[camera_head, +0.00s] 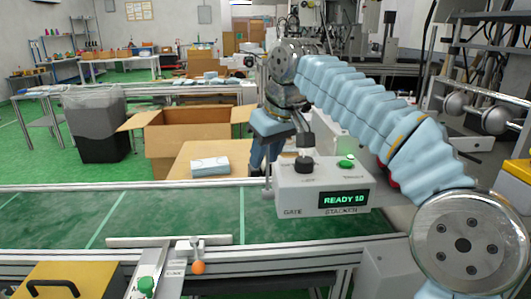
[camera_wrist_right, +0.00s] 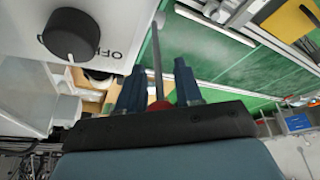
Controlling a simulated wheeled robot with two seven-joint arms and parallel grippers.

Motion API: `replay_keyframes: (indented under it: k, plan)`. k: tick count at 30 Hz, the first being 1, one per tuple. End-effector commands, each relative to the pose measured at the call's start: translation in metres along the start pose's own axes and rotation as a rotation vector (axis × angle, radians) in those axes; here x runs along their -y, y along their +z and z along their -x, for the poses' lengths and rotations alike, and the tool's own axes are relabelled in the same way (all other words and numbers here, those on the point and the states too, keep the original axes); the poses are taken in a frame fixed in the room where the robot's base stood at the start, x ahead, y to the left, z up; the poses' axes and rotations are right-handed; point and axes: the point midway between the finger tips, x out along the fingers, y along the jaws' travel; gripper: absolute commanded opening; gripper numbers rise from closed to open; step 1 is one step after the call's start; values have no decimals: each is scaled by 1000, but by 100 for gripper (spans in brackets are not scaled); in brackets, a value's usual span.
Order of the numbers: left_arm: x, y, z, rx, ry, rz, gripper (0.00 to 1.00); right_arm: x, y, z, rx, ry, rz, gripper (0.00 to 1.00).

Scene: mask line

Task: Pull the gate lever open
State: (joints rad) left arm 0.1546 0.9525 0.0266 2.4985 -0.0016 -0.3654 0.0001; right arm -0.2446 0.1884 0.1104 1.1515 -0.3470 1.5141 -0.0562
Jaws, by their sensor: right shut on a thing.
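The grey control box (camera_head: 322,186) stands at the belt's near side, with "GATE" and "STACKER" printed on its front. The gate lever (camera_wrist_right: 157,50) shows in the right wrist view as a thin grey rod running down between my fingers, with a red end (camera_wrist_right: 160,104) at the palm. My right gripper (camera_head: 265,155) is beside the box's left side, fingers pointing down. In the head view the lever is mostly hidden by the gripper. My left gripper is out of view.
The box has a black knob (camera_head: 304,163), a green button (camera_head: 346,161) and a display reading "READY 10" (camera_head: 343,199). The green conveyor (camera_head: 120,217) runs across. A cardboard box (camera_head: 190,140) and white stack (camera_head: 210,166) lie beyond.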

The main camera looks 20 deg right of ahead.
Motion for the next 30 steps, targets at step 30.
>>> replay_keyframes:
  k: [30]
  plan:
    - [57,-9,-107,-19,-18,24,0,30,47,2,-467,285,119,0]
